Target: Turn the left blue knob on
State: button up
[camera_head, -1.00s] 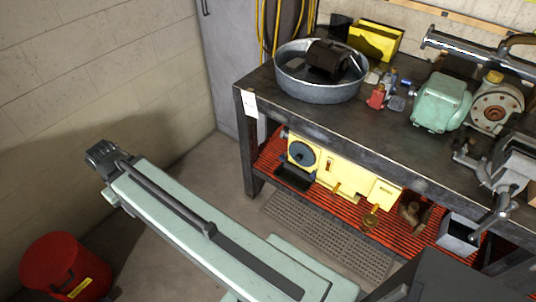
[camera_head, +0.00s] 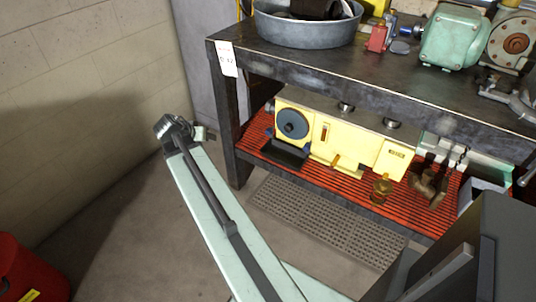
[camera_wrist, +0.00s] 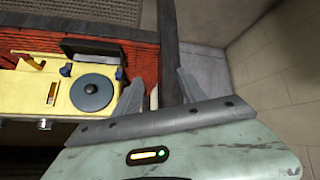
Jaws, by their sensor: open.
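A yellow machine (camera_head: 345,140) with a large dark disc (camera_head: 292,123) stands on the red lower shelf. Two small blue knobs flank the disc low down: the left blue knob (camera_head: 269,131) and the right one (camera_head: 307,147). The wrist view is upside down relative to the head view; there the left knob (camera_wrist: 119,73) shows right of the disc (camera_wrist: 91,92), near one finger. My gripper (camera_wrist: 160,90) has its two fingers spread and nothing between them. In the head view the end of my arm is left of the bench leg, apart from the machine; its fingers are not clear there.
The bench's front left leg (camera_head: 229,135) stands between my arm's end and the machine. The bench top (camera_head: 350,70) overhangs the shelf. A dark tray (camera_head: 284,154) sits below the disc. A red bin (camera_head: 25,272) is at lower left. The floor before the wall is clear.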

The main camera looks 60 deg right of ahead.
jog(key=s+d+f+m+h+b, duration=0.2)
jog(key=s+d+f+m+b, duration=0.15)
jog(key=d+f+b, duration=0.6)
jog(key=m+g+h+b, duration=0.1)
jog(key=m+h+b, duration=0.2)
jog(key=b, duration=0.3)
send_near(268, 132)
jog(key=d, duration=0.2)
jog(key=b+x, duration=0.1)
jog(key=x, duration=0.3)
jog(key=b+x, duration=0.2)
jog(key=x, duration=0.2)
jog(key=shift+w+a+f, duration=0.15)
jog(key=shift+a+f, duration=0.1)
jog(key=shift+f, duration=0.15)
jog(key=shift+c, duration=0.3)
